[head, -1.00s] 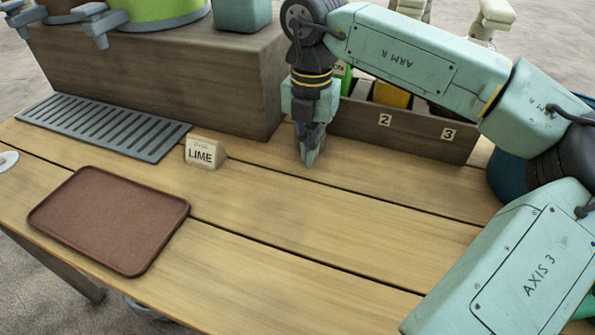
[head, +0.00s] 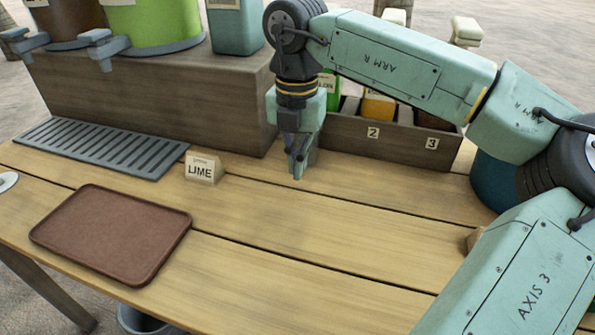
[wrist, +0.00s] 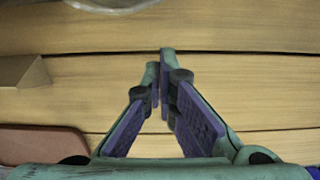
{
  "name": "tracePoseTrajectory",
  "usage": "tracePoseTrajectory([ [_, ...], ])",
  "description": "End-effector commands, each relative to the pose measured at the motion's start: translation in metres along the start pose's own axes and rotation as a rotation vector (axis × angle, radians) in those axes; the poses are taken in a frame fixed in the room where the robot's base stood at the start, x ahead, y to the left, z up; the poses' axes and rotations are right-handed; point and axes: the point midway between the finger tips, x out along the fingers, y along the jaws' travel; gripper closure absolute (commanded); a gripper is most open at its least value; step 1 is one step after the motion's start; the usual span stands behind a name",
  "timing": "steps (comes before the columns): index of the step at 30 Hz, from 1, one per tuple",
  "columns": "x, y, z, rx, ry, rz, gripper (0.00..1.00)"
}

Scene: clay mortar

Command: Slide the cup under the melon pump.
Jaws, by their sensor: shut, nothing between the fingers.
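My gripper (head: 298,170) is shut and empty, pointing down just above the table, right of the LIME sign and in front of the wooden stand. Its fingers also show in the wrist view (wrist: 161,88). No cup is clearly in view in the head view. A pale curved rim (wrist: 112,5) shows at the top edge of the wrist view; I cannot tell whether it is the cup. A green dispenser (head: 155,22) and a brown dispenser (head: 75,32) with grey spouts stand on the stand. No melon label is readable on them.
A slotted grey drip grate (head: 100,147) lies before the wooden stand (head: 150,100). A LIME sign (head: 202,169) and a brown tray (head: 110,235) are on the table. A wooden rack (head: 395,145) with bottles, numbered 2 and 3, stands behind my gripper. The middle front is clear.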

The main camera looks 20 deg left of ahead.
Motion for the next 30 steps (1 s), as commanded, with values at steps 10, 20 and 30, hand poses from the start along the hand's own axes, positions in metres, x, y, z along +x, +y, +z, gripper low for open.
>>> tracePoseTrajectory([
  [10,-0.064,0.000,0.000,0.002,0.001,-0.002,1.00],
  [20,-0.073,0.000,0.000,0.000,0.003,-0.001,1.00],
  [30,-0.083,-0.005,0.002,0.039,0.002,-0.002,0.83],
])
